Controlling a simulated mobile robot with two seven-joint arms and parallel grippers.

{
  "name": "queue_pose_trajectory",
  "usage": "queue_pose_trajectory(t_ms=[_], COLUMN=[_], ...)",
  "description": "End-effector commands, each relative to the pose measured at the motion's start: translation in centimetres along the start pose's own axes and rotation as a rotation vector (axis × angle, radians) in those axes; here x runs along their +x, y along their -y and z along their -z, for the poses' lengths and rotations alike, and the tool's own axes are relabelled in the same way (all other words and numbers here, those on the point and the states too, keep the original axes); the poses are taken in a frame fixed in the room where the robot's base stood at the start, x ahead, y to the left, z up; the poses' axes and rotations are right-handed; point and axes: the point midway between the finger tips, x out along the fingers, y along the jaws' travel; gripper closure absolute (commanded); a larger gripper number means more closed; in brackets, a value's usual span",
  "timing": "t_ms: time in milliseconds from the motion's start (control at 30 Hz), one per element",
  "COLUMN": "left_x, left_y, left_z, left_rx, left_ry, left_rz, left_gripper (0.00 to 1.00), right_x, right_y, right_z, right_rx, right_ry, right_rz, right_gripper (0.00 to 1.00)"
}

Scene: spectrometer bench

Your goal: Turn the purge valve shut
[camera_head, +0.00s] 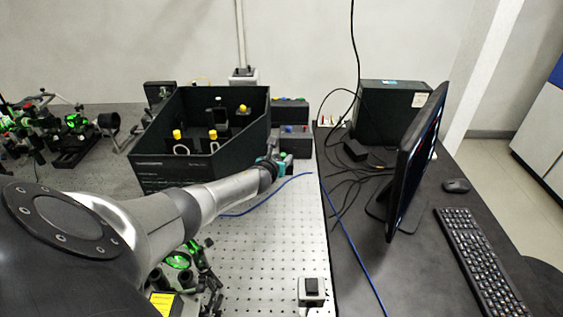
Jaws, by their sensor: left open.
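My left arm reaches in from the left, and its gripper (274,162) is at the front right corner of the dark open-topped box (200,163). The gripper is small in the picture, and its jaws are open. A small teal part (285,165) shows right at the gripper's tip. I cannot tell whether it is the purge valve or whether the gripper touches it. The valve's handle angle cannot be read. A blue hose (268,200) runs over the bench just below the gripper. My right gripper is not in view.
The perforated bench (275,245) is mostly clear right of my arm, with a small black-topped device (312,290) at its front. Optics (76,125) stand at the left. The desk at the right holds a monitor (414,165), keyboard (478,262) and loose cables.

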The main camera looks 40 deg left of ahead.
Motion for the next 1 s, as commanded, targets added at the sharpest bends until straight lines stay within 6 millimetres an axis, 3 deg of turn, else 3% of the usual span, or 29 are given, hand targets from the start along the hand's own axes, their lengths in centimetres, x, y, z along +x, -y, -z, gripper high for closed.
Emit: queue_pose_trajectory(t_ms=[200,633,1000], left_x=[1.5,1.8,1.8], left_y=[0.0,0.0,0.0], left_z=[0.2,0.0,0.0], left_rx=[-0.001,-0.001,-0.001], left_ry=[0.0,0.0,0.0], left_rz=[-0.001,0.0,0.0], left_gripper=[0.46,0.47,0.89], right_x=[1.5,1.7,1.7], right_y=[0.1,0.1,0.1], right_z=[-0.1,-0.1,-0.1], right_rx=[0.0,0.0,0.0], right_ry=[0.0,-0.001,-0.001], right_rz=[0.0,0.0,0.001], right_gripper=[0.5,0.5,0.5])
